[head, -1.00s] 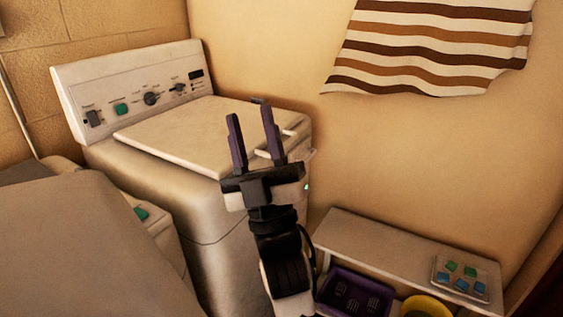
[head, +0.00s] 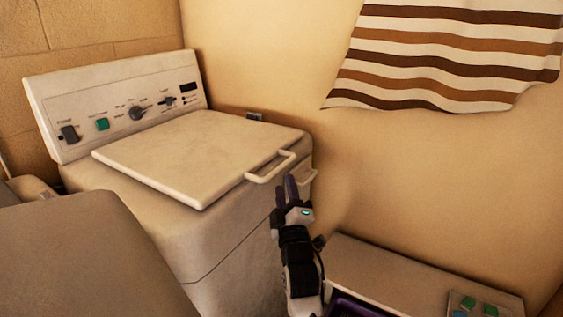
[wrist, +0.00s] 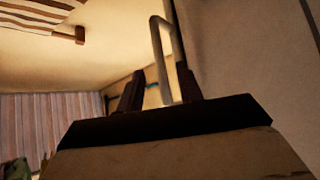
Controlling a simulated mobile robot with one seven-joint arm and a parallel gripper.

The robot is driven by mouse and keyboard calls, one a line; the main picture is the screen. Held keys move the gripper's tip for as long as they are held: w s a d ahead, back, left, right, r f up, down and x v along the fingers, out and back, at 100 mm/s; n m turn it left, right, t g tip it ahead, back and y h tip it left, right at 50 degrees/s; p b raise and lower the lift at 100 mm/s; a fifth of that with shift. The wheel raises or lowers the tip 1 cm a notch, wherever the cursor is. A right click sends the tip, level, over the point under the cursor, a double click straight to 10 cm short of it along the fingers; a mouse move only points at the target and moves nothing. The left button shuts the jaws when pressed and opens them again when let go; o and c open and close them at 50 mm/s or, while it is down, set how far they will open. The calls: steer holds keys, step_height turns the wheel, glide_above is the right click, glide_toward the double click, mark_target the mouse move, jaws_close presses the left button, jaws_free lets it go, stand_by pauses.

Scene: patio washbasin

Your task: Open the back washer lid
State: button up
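The back washer (head: 225,225) stands against the wall in the head view. Its flat lid (head: 185,150) lies shut on top, with a pale bar handle (head: 272,168) at its right edge. A second pale handle (head: 308,180) shows lower on the washer's right face. My gripper (head: 287,186) is just below and right of the lid handle, fingers seen nearly edge-on. In the wrist view my gripper (wrist: 158,82) has its dark fingers apart. A pale looped bar handle (wrist: 163,55) appears between or beyond them; which handle it is, and any contact, I cannot tell.
A control panel (head: 118,107) rises behind the lid. A large beige surface (head: 80,260) fills the front left. A low shelf (head: 400,275) stands right of the washer, with a purple tray (head: 350,306) below it. A striped cloth (head: 445,55) hangs on the wall.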

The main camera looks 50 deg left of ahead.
mark_target(282, 164)
steer(key=p+x, duration=0.1)
steer(key=x, duration=0.6)
steer(key=shift+p, duration=0.3)
jaws_close()
